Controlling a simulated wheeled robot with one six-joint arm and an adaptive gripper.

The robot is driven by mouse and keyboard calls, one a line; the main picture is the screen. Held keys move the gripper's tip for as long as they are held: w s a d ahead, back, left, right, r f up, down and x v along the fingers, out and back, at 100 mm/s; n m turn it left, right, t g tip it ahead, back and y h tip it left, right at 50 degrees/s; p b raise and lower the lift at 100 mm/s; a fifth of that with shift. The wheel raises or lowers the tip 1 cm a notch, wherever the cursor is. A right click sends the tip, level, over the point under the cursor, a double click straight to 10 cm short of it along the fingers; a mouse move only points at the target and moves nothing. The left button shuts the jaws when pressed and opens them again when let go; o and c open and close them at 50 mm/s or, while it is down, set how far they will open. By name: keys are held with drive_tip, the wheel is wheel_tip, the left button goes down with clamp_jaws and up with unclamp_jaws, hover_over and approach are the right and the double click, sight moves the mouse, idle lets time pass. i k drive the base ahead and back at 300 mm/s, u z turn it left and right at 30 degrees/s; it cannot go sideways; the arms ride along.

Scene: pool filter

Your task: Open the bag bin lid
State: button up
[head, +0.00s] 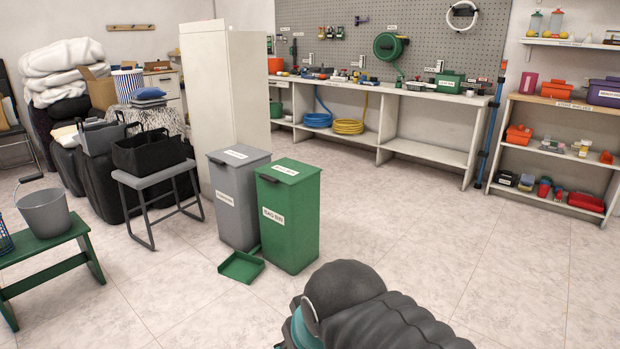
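The bag bin (289,221) is a tall green bin with a white label on its front, standing upright on the tiled floor near the middle of the head view. Its green lid (287,170) lies flat and closed on top, with a small label and a dark handle (267,179) at its front left edge. My gripper is not in view.
A grey bin (236,205) with a closed lid stands close on the left. A green dustpan (241,267) lies on the floor in front. A grey stool (157,181) carries a black tote. The floor (400,240) right of the bins is clear.

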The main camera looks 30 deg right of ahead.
sight(289, 172)
drive_tip(key=z, duration=0.35)
drive_tip(key=i, duration=1.45)
drive_tip(key=u, duration=1)
